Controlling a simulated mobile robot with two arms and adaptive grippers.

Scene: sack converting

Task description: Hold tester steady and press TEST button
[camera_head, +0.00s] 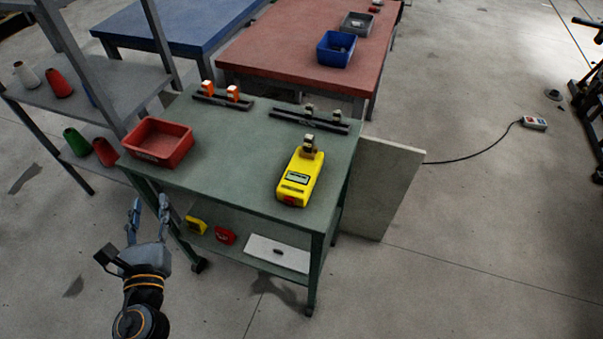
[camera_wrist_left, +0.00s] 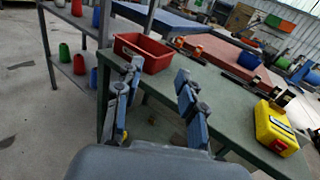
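The yellow tester (camera_head: 299,177) lies on the green cart's top (camera_head: 243,178), near its right front edge. It has a small display, a red part at its near end and a metal fitting at its far end. It also shows at the right in the left wrist view (camera_wrist_left: 275,128). A separate TEST button cannot be made out. My left gripper (camera_head: 149,206) is open and empty, in front of the cart's left side and well apart from the tester. Its two fingers stand apart in the left wrist view (camera_wrist_left: 155,85). My right gripper is not in view.
A red bin (camera_head: 158,143) stands on the cart's left part. Two dark racks lie along the back, one with orange pieces (camera_head: 233,93). The lower shelf holds small yellow and red items and a white panel (camera_head: 277,253). A grey board (camera_head: 382,190) leans at the cart's right.

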